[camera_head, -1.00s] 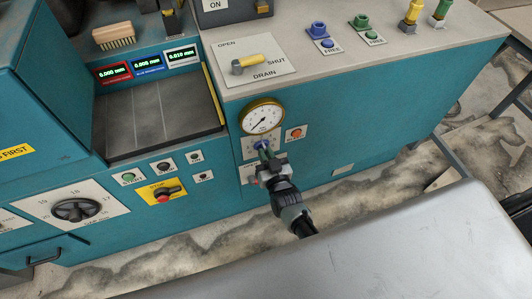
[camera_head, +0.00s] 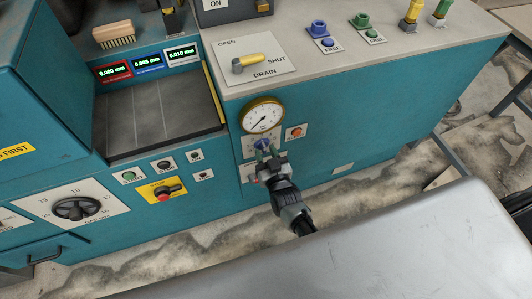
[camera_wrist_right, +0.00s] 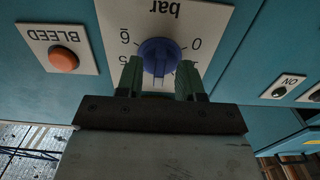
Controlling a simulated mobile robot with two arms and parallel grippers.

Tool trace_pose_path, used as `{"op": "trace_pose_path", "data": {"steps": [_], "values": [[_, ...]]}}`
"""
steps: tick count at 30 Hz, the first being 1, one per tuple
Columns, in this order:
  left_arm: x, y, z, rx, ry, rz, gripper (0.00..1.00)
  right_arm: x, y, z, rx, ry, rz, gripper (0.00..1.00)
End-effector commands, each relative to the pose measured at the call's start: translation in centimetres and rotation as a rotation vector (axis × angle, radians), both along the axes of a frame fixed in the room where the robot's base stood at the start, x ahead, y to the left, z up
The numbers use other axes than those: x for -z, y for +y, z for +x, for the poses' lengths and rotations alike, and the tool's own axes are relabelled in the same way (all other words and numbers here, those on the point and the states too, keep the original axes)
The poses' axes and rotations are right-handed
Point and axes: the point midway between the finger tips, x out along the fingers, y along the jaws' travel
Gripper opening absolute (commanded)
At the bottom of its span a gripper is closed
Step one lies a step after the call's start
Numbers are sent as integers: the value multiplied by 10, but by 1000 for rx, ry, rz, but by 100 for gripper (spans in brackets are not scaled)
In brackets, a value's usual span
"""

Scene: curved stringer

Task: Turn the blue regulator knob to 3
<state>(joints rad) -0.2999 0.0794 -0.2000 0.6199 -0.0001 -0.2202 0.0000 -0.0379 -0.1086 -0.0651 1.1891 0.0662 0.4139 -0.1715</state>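The blue regulator knob (camera_head: 262,144) sits on the teal machine front just below a round pressure gauge (camera_head: 262,116). In the right wrist view the knob (camera_wrist_right: 158,56) is on a white scale plate (camera_wrist_right: 112,17), seen upside down, with "bar", 0, 5 and 6 readable; the 3 is not visible. My right gripper (camera_head: 265,160) is at the knob. In the wrist view its green fingers (camera_wrist_right: 159,78) stand on either side of the knob, apart, with the knob's narrow ridge between them; contact is unclear. My left gripper is not in view.
An orange BLEED button (camera_wrist_right: 63,60) is beside the scale plate; it also shows in the head view (camera_head: 296,132). A yellow drain lever (camera_head: 248,63) is on the top above. A yellow plate with a red-tipped switch (camera_head: 167,190) is to the left.

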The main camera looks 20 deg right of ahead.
Motion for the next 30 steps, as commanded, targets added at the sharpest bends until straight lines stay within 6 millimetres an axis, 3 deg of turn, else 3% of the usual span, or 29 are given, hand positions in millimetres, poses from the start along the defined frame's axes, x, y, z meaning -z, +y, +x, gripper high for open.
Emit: {"op": "trace_pose_path", "data": {"steps": [8, 21, 30], "values": [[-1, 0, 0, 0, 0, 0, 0, 0, -1, -14, 1, 0, 0, 37], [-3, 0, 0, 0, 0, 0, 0, 0, -3, -95, 0, 1, 0, 37], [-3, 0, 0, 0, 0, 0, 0, -1, -4, -108, 0, -1, 0, 37]]}}
